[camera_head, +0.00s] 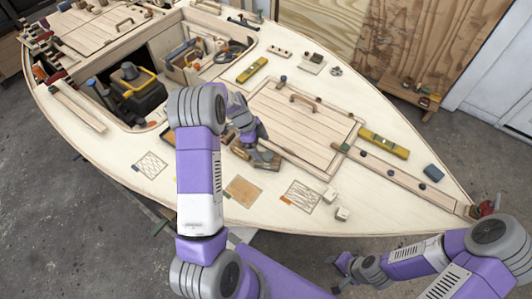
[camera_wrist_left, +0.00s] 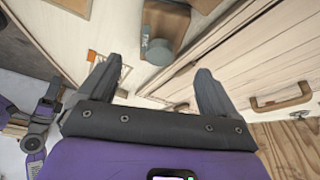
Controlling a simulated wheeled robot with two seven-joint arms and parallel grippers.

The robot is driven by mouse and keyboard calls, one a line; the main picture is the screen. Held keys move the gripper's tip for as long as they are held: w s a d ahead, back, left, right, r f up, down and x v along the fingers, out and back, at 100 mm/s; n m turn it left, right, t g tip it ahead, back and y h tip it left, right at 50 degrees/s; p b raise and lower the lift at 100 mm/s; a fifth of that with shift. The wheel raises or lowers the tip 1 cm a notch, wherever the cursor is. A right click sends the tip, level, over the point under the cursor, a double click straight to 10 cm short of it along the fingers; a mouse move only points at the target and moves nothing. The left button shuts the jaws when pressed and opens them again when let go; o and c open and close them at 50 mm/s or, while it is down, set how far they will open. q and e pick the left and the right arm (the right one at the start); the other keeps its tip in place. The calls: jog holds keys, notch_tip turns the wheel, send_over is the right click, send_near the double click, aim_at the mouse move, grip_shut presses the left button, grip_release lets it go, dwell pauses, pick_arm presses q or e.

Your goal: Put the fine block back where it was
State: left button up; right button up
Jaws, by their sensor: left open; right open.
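No block can be read as marked fine, so I cannot tell which one it is. A brown wooden block-like tool (camera_head: 265,160) lies on the deck beside the hatch; a brown piece with a blue-grey round part (camera_wrist_left: 158,50) shows in the left wrist view beyond the fingers. A blue block (camera_head: 433,172) lies near the bow. A brown square patch (camera_head: 243,191) lies between hatched patches (camera_head: 150,164) and (camera_head: 301,195). My left gripper (camera_head: 254,130) is over the deck by the brown tool, its fingers (camera_wrist_left: 157,85) apart with nothing between them. My right gripper (camera_head: 343,270) is open, beyond the hull edge.
Two small pale blocks (camera_head: 342,213) sit near the deck edge. The hatch (camera_head: 300,130) has a wooden handle (camera_wrist_left: 282,100). A yellow level (camera_head: 384,144) lies right of it. An open cockpit at left holds a black-and-yellow toolbox (camera_head: 138,95). Deck around the patches is mostly clear.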

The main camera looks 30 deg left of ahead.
pick_arm(q)
jog(key=v, duration=0.4)
dwell(0.5)
